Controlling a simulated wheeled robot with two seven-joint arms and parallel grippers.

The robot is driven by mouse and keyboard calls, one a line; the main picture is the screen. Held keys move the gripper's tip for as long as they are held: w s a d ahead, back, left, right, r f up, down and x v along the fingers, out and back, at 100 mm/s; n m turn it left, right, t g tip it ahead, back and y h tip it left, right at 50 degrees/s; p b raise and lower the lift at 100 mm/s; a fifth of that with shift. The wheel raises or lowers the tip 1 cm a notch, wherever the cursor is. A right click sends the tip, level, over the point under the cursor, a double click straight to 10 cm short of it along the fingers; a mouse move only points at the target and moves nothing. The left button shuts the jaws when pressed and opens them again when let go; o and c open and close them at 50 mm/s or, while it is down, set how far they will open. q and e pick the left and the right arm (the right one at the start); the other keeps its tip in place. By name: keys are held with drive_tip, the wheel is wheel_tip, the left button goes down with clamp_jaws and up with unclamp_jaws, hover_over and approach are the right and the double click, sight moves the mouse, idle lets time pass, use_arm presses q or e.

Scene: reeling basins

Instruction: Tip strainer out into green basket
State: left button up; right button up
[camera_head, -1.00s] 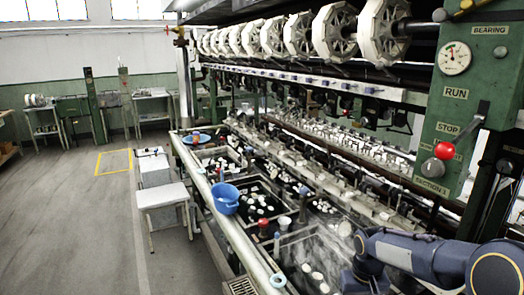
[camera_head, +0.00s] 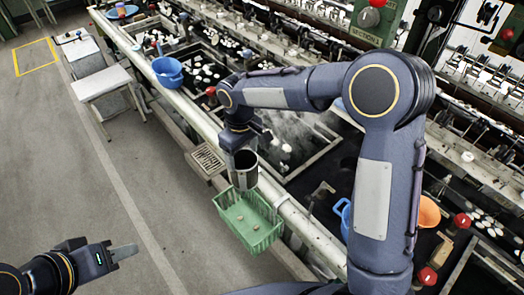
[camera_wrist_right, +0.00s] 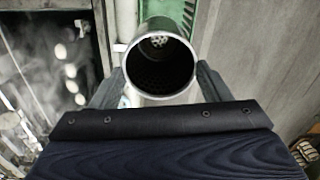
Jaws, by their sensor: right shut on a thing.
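The strainer (camera_head: 244,170) is a dark metal cylinder with a bright rim. My right gripper (camera_head: 238,140) is shut on it, and it hangs just above the back of the green basket (camera_head: 262,238). In the right wrist view the strainer's mouth (camera_wrist_right: 158,75) faces the camera between the fingers of my right gripper (camera_wrist_right: 158,88); a patch of light holes shows inside. A few small pale bits lie in the basket. A strip of green (camera_wrist_right: 168,12) shows behind the strainer there. My left gripper (camera_head: 123,252) is empty over the floor at lower left; its finger gap cannot be made out.
A long pale rail (camera_head: 205,122) edges the basins beside the basket. A blue bowl (camera_head: 168,72) sits on it further back. An orange bowl (camera_head: 428,212) and a blue vessel (camera_head: 343,218) stand near my right arm. A white stool (camera_head: 101,84) stands on open floor.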

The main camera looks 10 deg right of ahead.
use_arm(q)
drive_tip(key=shift+o, duration=0.8)
use_arm(e)
drive_tip(key=shift+a+r+n, duration=0.1)
drive_tip(key=shift+a+n, duration=0.2)
drive_tip(key=shift+a, duration=0.15)
use_arm(q)
drive_tip(key=shift+o, duration=1.2)
drive_tip(key=shift+w, duration=0.25)
drive_tip(key=o, duration=0.9)
drive_tip(key=shift+m+t, duration=0.8)
drive_tip(key=shift+t, duration=0.1)
drive_tip(key=w, duration=0.3)
drive_tip(key=w+f, duration=0.1)
drive_tip(key=w, duration=0.2)
drive_tip(key=w+d+f, duration=0.1)
drive_tip(key=w, duration=0.2)
drive_tip(key=shift+d+f, duration=0.1)
drive_tip(key=shift+f, duration=0.15)
drive_tip(key=m+t+h, duration=0.7)
approach(248, 152)
drive_tip(key=x, duration=0.6)
drive_tip(key=shift+d+f, duration=0.1)
use_arm(e)
drive_tip(key=shift+a+r, duration=0.1)
drive_tip(key=shift+a, duration=0.05)
